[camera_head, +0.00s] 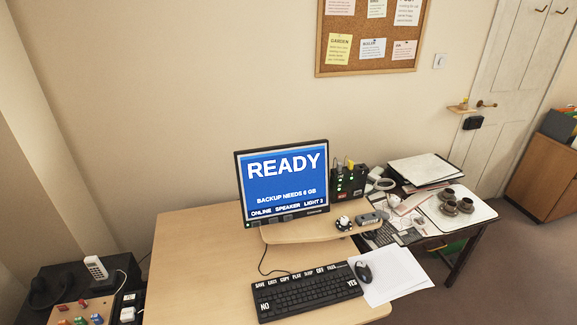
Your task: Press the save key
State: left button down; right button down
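A black keyboard (305,296) lies near the front edge of the light wooden desk (190,270). White labels run along its top row, and the leftmost one, the save key (260,285), appears to read SAVE. Larger labels NO and YES sit at the keyboard's lower left and right side. The monitor (285,178) behind it shows READY, BACKUP NEEDS 6 GB, and ONLINE SPEAKER LIGHT 3 on blue. Neither of my grippers is in view.
A black mouse (363,271) rests on white paper (392,285) right of the keyboard. A black box with green lights (348,182) stands beside the monitor. A side table with cups (457,201) is at right, and a phone (96,267) at left. The desk's left part is clear.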

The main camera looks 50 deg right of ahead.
aim_at(260, 285)
jog(key=z, duration=1.65)
